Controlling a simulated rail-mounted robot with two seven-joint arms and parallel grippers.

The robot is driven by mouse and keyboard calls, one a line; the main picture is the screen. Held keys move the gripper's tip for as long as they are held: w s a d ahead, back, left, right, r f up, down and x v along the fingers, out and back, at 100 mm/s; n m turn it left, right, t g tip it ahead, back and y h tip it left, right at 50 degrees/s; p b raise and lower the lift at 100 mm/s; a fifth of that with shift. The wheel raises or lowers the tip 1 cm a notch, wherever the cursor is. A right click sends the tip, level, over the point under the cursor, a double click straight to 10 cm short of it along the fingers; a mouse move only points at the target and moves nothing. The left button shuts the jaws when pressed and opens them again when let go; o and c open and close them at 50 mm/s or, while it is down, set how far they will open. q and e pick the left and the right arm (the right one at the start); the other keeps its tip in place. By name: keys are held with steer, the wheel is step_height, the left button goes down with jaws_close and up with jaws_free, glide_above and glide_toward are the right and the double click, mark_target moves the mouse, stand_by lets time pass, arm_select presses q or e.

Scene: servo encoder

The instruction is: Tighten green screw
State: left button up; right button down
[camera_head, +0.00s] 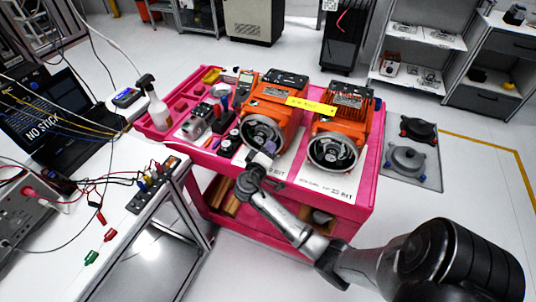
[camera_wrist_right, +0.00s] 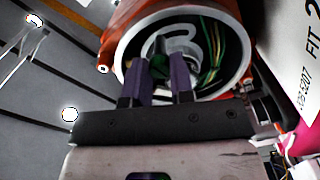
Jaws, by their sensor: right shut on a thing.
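The left orange servo motor (camera_head: 278,106) stands on the pink cart with its round end open toward me. In the right wrist view its pale round rim (camera_wrist_right: 124,50) surrounds a cavity with green and yellow wires (camera_wrist_right: 216,58) and a grey metal part (camera_wrist_right: 182,45). My right gripper (camera_head: 263,157) is at this opening. In the right wrist view its two purple fingers (camera_wrist_right: 160,72) reach into the cavity and are shut on a small part, mostly hidden between them. My left gripper is out of view.
Tools and a spray bottle (camera_head: 154,104) are on the cart's left (camera_head: 160,132). A white bench (camera_head: 130,232) with wires stands left.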

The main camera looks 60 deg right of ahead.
steer(key=shift+m+b, duration=0.65)
steer(key=shift+m, duration=0.05)
steer(key=c, duration=1)
jaws_free()
steer(key=shift+o, duration=0.2)
steer(key=shift+a, duration=0.1)
steer(key=s+a, duration=0.1)
steer(key=a, duration=1.2)
steer(key=shift+s+a, duration=0.3)
steer(key=shift+s, duration=0.1)
